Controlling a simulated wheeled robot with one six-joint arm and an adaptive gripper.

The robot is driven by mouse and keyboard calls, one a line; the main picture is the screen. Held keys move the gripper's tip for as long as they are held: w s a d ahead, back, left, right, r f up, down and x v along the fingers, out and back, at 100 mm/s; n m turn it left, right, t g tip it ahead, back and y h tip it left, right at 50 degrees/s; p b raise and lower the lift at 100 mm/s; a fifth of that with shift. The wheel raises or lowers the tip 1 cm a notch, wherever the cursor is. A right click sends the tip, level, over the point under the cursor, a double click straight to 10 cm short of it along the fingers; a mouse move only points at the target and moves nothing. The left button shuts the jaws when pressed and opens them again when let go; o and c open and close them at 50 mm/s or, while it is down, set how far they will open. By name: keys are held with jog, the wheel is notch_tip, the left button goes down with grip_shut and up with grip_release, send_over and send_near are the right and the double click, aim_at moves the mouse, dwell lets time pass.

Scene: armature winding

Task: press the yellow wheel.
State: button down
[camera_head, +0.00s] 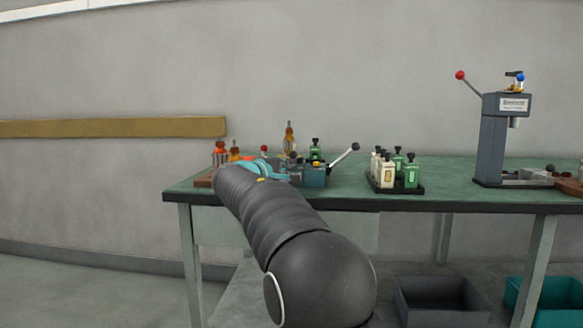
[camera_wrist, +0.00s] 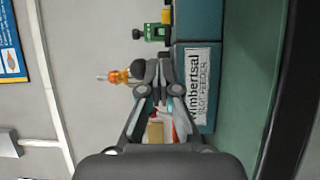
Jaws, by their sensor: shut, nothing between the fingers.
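My gripper (camera_wrist: 152,75) is in the wrist view, its fingertips together at the middle, with nothing between them. Just beyond the tips is a teal box (camera_wrist: 184,58) with a white feeder label (camera_wrist: 199,85). No yellow wheel can be made out for certain. In the head view a small yellow patch (camera_head: 261,180) shows beside my wrist, and I cannot tell what it belongs to. My arm hides part of the bench there. The teal feeder (camera_head: 314,177), with a black-knobbed lever, stands to the right of my wrist. Contact between fingertips and feeder cannot be told.
The green bench (camera_head: 450,190) also holds a black tray (camera_head: 397,188) of green and cream bobbins. A grey press (camera_head: 494,140) with a red-knobbed lever stands at the right. Orange-topped items (camera_head: 221,150) stand at the left end. Bins (camera_head: 437,302) sit below.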

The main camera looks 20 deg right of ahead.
dwell(0.6)
jog(key=a, duration=0.2)
jog(key=s+a+b, duration=0.1)
jog(key=a, duration=0.1)
jog(key=shift+a+f, duration=0.1)
jog(key=shift+a, duration=0.2)
jog(key=s+a, duration=0.4)
jog(key=s, duration=0.4)
jog(key=shift+s+a, duration=0.2)
jog(key=shift+a, duration=0.15)
